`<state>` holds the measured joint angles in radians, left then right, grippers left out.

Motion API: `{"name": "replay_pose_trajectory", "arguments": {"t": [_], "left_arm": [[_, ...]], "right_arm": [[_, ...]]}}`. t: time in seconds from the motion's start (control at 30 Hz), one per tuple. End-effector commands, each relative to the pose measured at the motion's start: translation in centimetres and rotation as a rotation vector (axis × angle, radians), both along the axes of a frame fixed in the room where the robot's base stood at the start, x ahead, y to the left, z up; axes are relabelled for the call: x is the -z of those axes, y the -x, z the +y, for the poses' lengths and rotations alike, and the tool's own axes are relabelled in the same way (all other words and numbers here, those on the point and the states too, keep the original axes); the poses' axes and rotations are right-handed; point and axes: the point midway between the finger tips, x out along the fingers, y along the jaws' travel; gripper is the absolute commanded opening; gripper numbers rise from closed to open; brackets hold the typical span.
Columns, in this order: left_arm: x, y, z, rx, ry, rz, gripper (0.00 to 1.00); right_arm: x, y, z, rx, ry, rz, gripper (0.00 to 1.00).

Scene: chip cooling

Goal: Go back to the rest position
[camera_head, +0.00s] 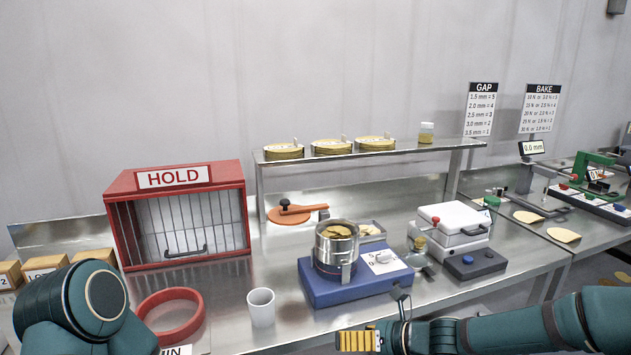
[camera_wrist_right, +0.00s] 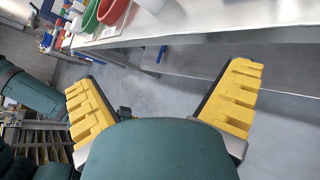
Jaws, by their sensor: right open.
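My right gripper (camera_head: 357,340) is low at the bottom of the head view, in front of the steel bench's front edge, with its arm coming in from the right. In the right wrist view its yellow-padded fingers (camera_wrist_right: 162,88) are spread wide, and nothing is between them. Beyond them are grey floor and the bench edge. My left arm shows only as a green link at the bottom left of the head view; its gripper is not seen there.
The steel bench (camera_head: 228,280) carries a red HOLD cage (camera_head: 175,168), a red ring (camera_head: 170,315), a white cup (camera_head: 261,307), a metal pot (camera_head: 336,246) on a blue base (camera_head: 365,287), and a white press (camera_head: 453,226). A raised shelf (camera_head: 375,154) holds several yellow-topped tins.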

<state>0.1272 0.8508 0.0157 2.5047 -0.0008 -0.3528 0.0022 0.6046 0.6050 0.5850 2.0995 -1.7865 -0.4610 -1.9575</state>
Motion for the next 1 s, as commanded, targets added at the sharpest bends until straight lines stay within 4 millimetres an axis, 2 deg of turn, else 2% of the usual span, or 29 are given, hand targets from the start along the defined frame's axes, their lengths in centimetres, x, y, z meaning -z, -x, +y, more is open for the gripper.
{"name": "replay_pose_trajectory", "arguments": {"t": [0.27,0.5,0.63,0.77,0.8,0.9,1.0], "left_arm": [[0.0,0.0,0.0,0.0,0.0,0.0,0.0],[0.0,0.0,0.0,0.0,0.0,0.0,0.0],[0.0,0.0,0.0,0.0,0.0,0.0,0.0],[0.0,0.0,0.0,0.0,0.0,0.0,0.0],[0.0,0.0,0.0,0.0,0.0,0.0,0.0],[0.0,0.0,0.0,0.0,0.0,0.0,0.0],[0.0,0.0,0.0,0.0,0.0,0.0,0.0]], "right_arm": [[6.8,3.1,2.2,0.499,-0.391,0.87,1.0],[14.1,7.9,2.2,1.139,-0.724,1.627,1.0],[17.8,11.5,1.4,1.573,-0.919,1.934,1.0],[20.7,15.4,0.2,2.031,-1.136,2.104,1.0],[21.4,16.4,-0.3,-2.004,1.117,-1.971,1.0],[22.6,18.6,-1.2,-1.931,1.083,-1.692,1.0],[23.2,19.9,-1.8,-1.88,1.068,-1.52,1.0]]}}
